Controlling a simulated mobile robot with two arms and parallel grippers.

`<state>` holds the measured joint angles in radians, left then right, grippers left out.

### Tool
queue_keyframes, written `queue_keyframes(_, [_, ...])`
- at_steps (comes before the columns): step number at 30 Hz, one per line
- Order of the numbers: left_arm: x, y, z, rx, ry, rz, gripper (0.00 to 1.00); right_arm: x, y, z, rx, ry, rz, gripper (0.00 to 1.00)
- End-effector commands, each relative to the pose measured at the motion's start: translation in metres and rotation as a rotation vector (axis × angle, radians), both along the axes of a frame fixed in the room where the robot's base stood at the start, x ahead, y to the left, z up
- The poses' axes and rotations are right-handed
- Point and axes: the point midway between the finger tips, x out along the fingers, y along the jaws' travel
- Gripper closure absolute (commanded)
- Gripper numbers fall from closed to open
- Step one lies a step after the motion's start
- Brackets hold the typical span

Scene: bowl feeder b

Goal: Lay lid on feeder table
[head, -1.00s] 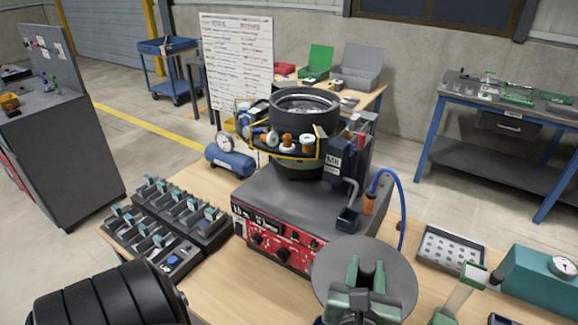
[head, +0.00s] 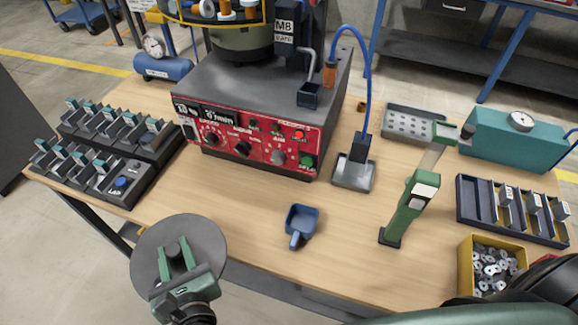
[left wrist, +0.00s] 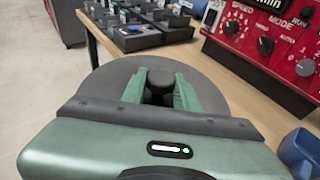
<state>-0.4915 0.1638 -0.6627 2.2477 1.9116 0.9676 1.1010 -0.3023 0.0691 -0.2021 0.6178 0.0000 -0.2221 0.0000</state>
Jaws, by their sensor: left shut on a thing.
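The lid is a dark grey round disc (head: 205,240) with a black knob in its middle. My left gripper (head: 177,256) is shut on the lid's knob. It holds the lid at the front edge of the wooden feeder table (head: 245,220), low in the head view. In the left wrist view the lid (left wrist: 205,88) spreads out beyond the green fingers (left wrist: 160,90), and the table edge (left wrist: 100,52) shows behind it. The gap between lid and table cannot be judged. My right gripper is not in view.
The feeder's red control panel (head: 245,140) stands at the back. Black fixture racks (head: 100,170) fill the left side. A blue scoop (head: 301,225), a green stand (head: 405,210) and a yellow bin of washers (head: 466,262) sit to the right.

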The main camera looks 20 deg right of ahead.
Motion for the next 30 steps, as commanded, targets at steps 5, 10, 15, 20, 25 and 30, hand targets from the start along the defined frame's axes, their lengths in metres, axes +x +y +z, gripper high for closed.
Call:
queue_keyframes(5, [-0.012, -0.012, -0.036, 0.0, -0.003, -0.058, 1.0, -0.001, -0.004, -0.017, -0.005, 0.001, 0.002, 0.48])
queue_keyframes(10, [-0.008, -0.017, -0.035, -0.002, -0.008, -0.065, 1.0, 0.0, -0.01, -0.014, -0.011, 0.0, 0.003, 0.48])
queue_keyframes(15, [0.02, -0.038, -0.032, -0.003, -0.01, -0.063, 1.0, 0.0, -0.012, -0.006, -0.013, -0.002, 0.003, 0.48])
queue_keyframes(20, [0.056, -0.063, -0.032, -0.002, -0.01, -0.064, 1.0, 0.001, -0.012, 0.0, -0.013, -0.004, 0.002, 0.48])
queue_keyframes(25, [0.092, -0.09, -0.032, -0.002, -0.009, -0.065, 1.0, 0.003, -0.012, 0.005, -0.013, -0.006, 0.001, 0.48])
queue_keyframes(30, [0.118, -0.108, -0.034, 0.0, -0.006, -0.064, 1.0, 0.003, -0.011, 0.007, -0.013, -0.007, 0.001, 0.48])
